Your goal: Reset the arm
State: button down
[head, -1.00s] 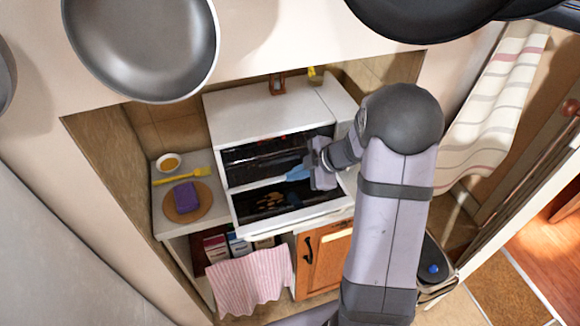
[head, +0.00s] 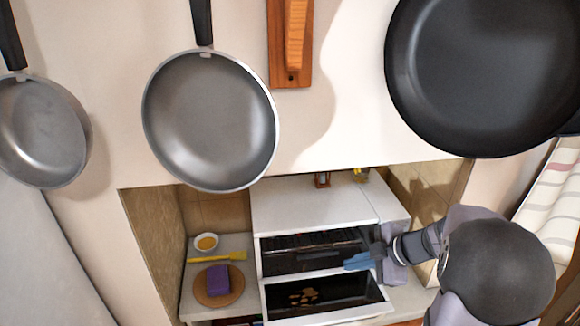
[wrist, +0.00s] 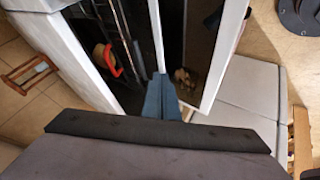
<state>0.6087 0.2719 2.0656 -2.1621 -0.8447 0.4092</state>
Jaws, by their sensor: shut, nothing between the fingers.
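My gripper (head: 358,262) has blue fingers, closed together and empty. In the head view it is in front of the right side of a white oven (head: 310,205), close to its dark opening. The oven door (head: 335,292) is folded down, with a dark inner face. Several brown pieces (head: 303,297) lie on or behind that dark face; I cannot tell which. In the wrist view the closed fingertips (wrist: 160,92) point at the edge between the opening and the door. A red-rimmed round item (wrist: 106,58) shows inside the oven, with the brown pieces (wrist: 184,78) right of the fingers.
Left of the oven, the counter (head: 205,312) holds a purple block (head: 218,280) on a round board (head: 237,292), a yellow utensil (head: 225,257) and a small bowl (head: 206,242). Pans (head: 210,120) hang above, including a large black one (head: 480,75) at upper right.

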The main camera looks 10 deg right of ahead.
jog(key=w+r+m+t+h, duration=0.3)
jog(key=w+m+h, duration=0.1)
jog(key=w+m, duration=0.15)
jog(key=s+a+f+m+g, duration=0.3)
jog(key=s+m, duration=0.1)
jog(key=s, duration=0.5)
jog(key=s+a+f+m+g+h, duration=0.1)
jog(key=s+a+f+m+g, duration=0.25)
jog(key=s, duration=0.45)
jog(key=s+a+f+m+g, duration=0.2)
jog(key=s+a+m+g, duration=0.15)
jog(key=s, duration=0.55)
notch_tip(320, 180, down, 90)
jog(key=b, duration=8.9)
jog(key=shift+w+a+t+b, duration=0.15)
jog(key=shift+w+t+b, duration=0.1)
jog(key=shift+t+b, duration=0.1)
